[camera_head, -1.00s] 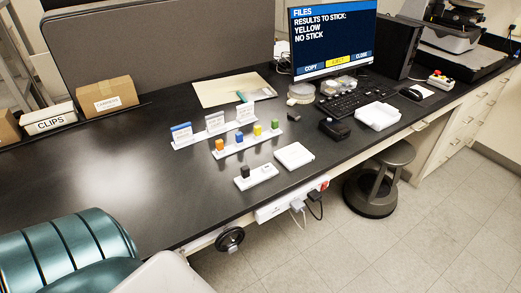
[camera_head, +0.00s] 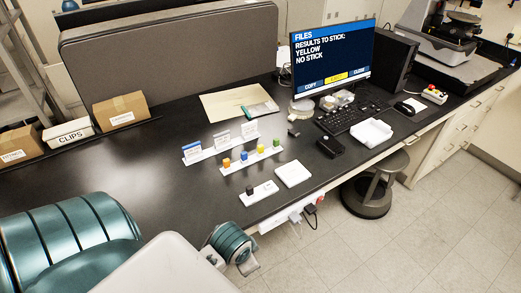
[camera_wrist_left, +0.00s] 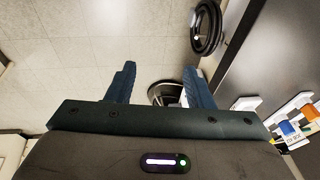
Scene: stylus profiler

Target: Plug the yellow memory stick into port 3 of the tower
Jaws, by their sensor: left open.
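The yellow memory stick (camera_head: 260,149) stands upright in a white rack (camera_head: 233,170) on the black bench, between a blue stick (camera_head: 242,159) and a green stick (camera_head: 276,142). An orange stick (camera_head: 227,162) is at the rack's left end. The black computer tower (camera_head: 388,62) stands behind the monitor's right side; I cannot make out its ports. My left gripper (camera_wrist_left: 163,78) is open and empty in the left wrist view, over the floor beside the bench, away from the sticks. Its fingers cannot be made out in the head view. My right gripper is not in view.
The monitor (camera_head: 333,55) reads "RESULTS TO STICK: YELLOW, NO STICK". Label cards (camera_head: 221,139) stand behind the rack. A white block with a black piece (camera_head: 264,190) and a white square pad (camera_head: 293,174) lie in front.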

